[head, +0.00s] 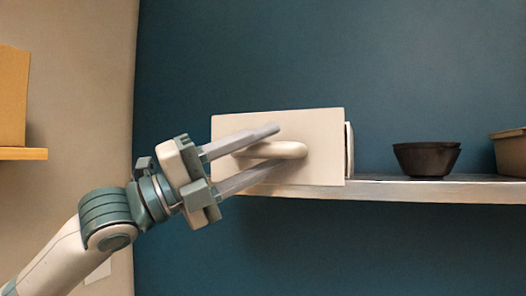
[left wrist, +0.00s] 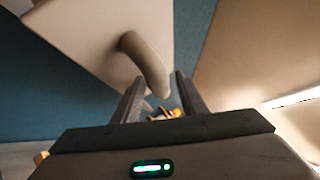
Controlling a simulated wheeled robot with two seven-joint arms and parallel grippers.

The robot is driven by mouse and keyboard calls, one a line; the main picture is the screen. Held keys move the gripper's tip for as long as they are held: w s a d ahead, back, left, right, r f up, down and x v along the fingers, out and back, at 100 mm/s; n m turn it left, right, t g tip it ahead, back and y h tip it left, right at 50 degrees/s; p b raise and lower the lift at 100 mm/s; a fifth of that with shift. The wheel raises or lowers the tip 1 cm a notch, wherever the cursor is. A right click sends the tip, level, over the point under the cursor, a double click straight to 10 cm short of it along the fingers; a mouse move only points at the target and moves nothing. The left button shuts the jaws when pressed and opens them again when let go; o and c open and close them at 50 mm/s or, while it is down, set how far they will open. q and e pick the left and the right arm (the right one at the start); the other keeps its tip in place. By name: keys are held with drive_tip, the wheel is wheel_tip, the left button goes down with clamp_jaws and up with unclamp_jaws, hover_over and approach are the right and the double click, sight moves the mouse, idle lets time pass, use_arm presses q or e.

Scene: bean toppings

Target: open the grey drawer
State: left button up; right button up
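The grey drawer (head: 325,125) is a pale box front with a rounded handle (head: 293,150), standing at the left end of a wall shelf. A narrow edge shows behind its front at the right. My left gripper (head: 272,148) is open in front of the drawer, one finger above the handle and one below. In the left wrist view the curved handle (left wrist: 148,62) reaches down between the two fingers (left wrist: 157,88), and the drawer front (left wrist: 95,40) fills the upper left. I cannot tell whether a finger touches the handle. My right gripper is not in view.
The shelf (head: 420,190) runs to the right, with a dark bowl (head: 427,158) and a brown container (head: 511,153) on it. An orange box (head: 12,95) sits on a wooden shelf (head: 22,153) at far left. The space below the shelf looks clear.

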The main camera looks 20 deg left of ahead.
use_arm(q)
drive_tip(key=shift+a, duration=0.1)
idle(0.3)
drive_tip(key=shift+b+v, duration=0.45)
drive_tip(key=shift+v, duration=0.4)
drive_tip(key=v, duration=1.5)
drive_tip(key=shift+s+a, duration=0.2)
drive_tip(key=shift+f, duration=0.1)
